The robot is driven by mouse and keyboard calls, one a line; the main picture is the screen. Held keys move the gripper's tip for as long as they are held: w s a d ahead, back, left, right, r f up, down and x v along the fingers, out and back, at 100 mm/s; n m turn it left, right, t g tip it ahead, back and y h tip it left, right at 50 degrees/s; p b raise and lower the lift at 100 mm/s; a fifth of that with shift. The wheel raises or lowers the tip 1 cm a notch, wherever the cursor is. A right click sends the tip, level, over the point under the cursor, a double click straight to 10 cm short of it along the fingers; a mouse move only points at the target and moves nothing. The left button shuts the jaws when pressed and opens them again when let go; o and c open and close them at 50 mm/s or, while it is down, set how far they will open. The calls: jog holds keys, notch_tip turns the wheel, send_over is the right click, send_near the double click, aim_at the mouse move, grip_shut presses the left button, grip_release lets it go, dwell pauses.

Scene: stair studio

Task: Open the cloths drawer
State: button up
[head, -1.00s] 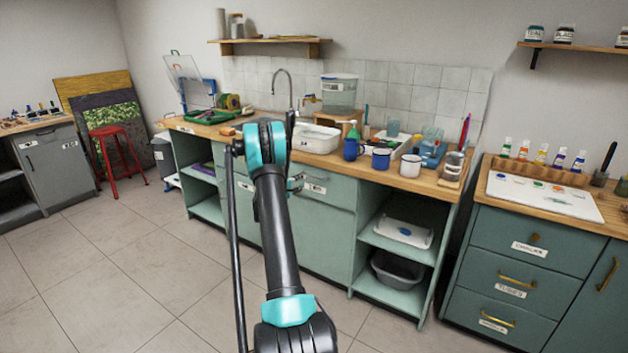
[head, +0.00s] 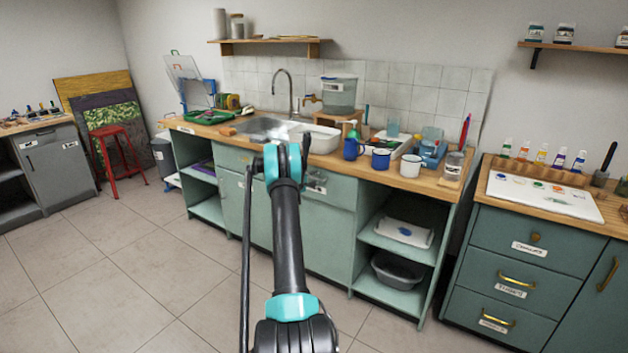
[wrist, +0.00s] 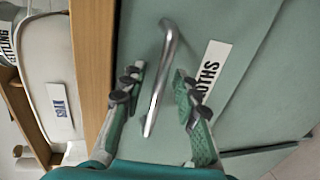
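The cloths drawer (head: 338,192) is a pale green front under the sink counter, and it looks shut. In the wrist view its front (wrist: 240,30) carries a silver bar handle (wrist: 163,75) and a white label (wrist: 210,68) on which "OTHS" can be read, the rest hidden by a finger. My gripper (wrist: 158,78) is open, its two green-padded fingers on either side of the handle. A gap shows between each finger and the bar.
The wooden counter edge (wrist: 92,70) runs close beside the left finger in the wrist view. A white basin (head: 323,141) and mugs (head: 381,158) stand on the counter above. Open shelves (head: 400,245) lie right of the drawer. The floor in front (head: 130,290) is clear.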

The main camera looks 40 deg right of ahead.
grip_shut()
dwell(0.4)
